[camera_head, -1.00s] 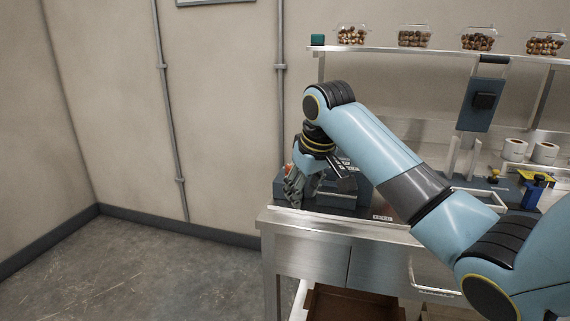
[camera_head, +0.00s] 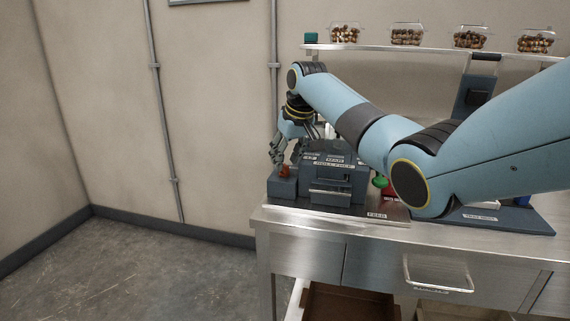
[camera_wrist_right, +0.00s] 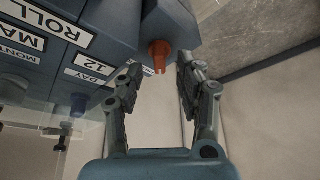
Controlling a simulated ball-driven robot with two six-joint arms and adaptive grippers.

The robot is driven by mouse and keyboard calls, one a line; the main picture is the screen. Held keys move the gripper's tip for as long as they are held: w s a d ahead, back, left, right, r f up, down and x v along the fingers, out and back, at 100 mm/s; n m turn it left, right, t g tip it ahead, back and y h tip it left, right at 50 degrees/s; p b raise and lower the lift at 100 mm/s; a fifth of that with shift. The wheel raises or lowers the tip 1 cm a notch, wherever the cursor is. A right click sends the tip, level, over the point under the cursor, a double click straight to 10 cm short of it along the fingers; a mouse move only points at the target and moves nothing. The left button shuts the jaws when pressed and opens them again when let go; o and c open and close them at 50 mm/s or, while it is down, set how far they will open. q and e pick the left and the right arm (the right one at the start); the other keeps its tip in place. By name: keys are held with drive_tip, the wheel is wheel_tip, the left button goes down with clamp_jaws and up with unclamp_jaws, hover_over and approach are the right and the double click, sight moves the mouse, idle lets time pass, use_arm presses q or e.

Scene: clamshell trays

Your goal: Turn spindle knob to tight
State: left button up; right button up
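The spindle knob (camera_head: 284,171) is small and orange-red, on a low blue-grey block at the left end of the bench. It also shows in the right wrist view as an orange knob (camera_wrist_right: 160,58) on a dark blue housing. My right gripper (camera_head: 277,155) is at the knob, coming down from above and behind it. In the wrist view the right gripper (camera_wrist_right: 160,74) is open, its two fingers apart with the knob between and just beyond the tips. No contact with the knob can be made out. My left gripper is in neither current view.
A labelled blue-grey device (camera_head: 335,182) stands right beside the knob. A green knob (camera_head: 380,182) is farther right, near my arm. A shelf (camera_head: 400,49) above holds clear trays of nuts. The bench's left edge is close to the knob, with open floor beyond.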

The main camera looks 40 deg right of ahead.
drive_tip(key=shift+x, duration=1.05)
drive_tip(key=shift+c, duration=0.3)
clamp_jaws()
